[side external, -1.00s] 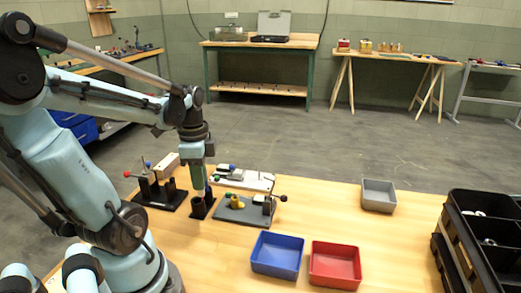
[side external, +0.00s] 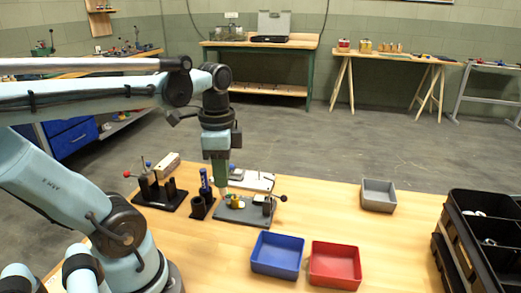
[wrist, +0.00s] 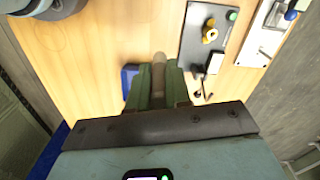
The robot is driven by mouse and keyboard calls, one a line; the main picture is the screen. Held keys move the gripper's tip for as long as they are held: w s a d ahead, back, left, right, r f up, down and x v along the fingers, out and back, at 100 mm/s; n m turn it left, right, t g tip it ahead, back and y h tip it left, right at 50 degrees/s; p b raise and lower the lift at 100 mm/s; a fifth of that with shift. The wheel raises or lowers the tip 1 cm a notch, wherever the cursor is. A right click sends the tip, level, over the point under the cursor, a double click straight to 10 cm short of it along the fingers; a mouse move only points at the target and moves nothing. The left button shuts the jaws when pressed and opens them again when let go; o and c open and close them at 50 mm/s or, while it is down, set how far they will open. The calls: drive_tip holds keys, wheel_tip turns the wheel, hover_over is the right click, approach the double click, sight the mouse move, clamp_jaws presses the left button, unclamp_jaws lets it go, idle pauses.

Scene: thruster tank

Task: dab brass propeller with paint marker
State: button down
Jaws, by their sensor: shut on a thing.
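My gripper (side external: 221,184) has green fingers and is above the left part of a dark grey fixture plate (side external: 247,214). In the wrist view the fingers (wrist: 158,85) are shut on a grey-brown rod (wrist: 158,70), which I take for the paint marker; its tip is not clear. The brass propeller (side external: 236,200) is a small yellow piece on the plate, just right of and below the fingers. It also shows in the wrist view (wrist: 210,36). Whether the rod touches it cannot be told. A blue cylinder (side external: 204,179) stands upright in a black holder (side external: 199,208) left of my gripper.
A white plate (side external: 260,182) lies behind the propeller fixture. Blue (side external: 276,255), red (side external: 335,265) and grey (side external: 378,195) bins and a black rack (side external: 487,235) are to the right. Bare wood lies between.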

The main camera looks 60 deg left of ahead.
drive_tip(key=shift+w+a+f, duration=0.95)
drive_tip(key=shift+a+f, duration=0.05)
drive_tip(key=shift+a, duration=0.4)
drive_tip(key=shift+w+a+f, duration=0.9)
drive_tip(key=shift+a+f, duration=0.15)
drive_tip(key=shift+a, duration=0.35)
drive_tip(key=shift+w+a+f, duration=0.95)
drive_tip(key=shift+a+f, duration=0.05)
drive_tip(key=shift+a, duration=0.4)
drive_tip(key=shift+f, duration=0.65)
idle(0.4)
drive_tip(key=shift+r, duration=2.55)
